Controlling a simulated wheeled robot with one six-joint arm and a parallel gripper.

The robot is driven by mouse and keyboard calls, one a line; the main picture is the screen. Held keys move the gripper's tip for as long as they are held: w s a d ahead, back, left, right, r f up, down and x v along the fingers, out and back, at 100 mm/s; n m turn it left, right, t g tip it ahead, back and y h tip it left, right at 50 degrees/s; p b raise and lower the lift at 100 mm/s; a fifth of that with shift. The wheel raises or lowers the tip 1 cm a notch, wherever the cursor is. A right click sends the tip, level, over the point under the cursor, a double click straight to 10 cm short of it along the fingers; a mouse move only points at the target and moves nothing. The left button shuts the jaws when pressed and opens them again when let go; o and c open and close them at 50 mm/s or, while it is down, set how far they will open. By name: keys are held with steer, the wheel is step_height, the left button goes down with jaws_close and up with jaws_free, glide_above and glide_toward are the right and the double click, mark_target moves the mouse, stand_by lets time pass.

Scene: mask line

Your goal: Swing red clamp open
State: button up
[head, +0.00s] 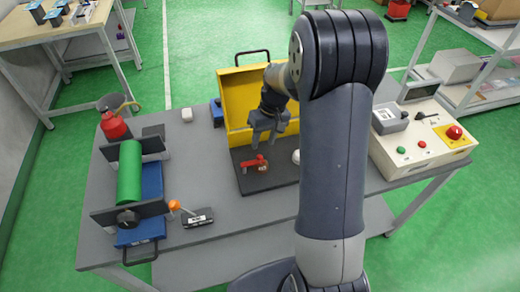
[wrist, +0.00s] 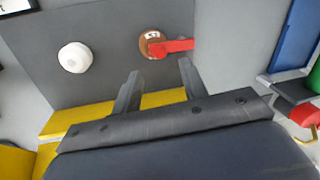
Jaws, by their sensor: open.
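The red clamp (head: 254,163) stands on a dark base plate (head: 262,182) in front of the yellow box. In the wrist view the red clamp (wrist: 170,46) has a round brown foot with a small label and a red arm pointing right. My gripper (head: 268,138) hangs above and slightly beyond the clamp in the head view. In the wrist view my gripper (wrist: 157,78) has its two fingers apart and nothing between them. The fingertips lie just short of the clamp in the picture, with no clear contact.
A white round knob (wrist: 75,57) sits on the same plate. The yellow box (head: 236,88) stands behind. A green roll (head: 130,172) on a blue stand is at left, with an orange-tipped lever (head: 175,205) nearby. A control box (head: 420,140) stands at right. The grey tabletop between is clear.

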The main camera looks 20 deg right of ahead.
steer(key=f, duration=0.2)
steer(key=a+f, duration=0.1)
steer(key=f, duration=0.2)
steer(key=shift+s+f+p, duration=0.15)
steer(key=shift+f+p, duration=0.15)
steer(key=shift+f, duration=0.05)
steer(key=shift+c, duration=0.3)
jaws_close()
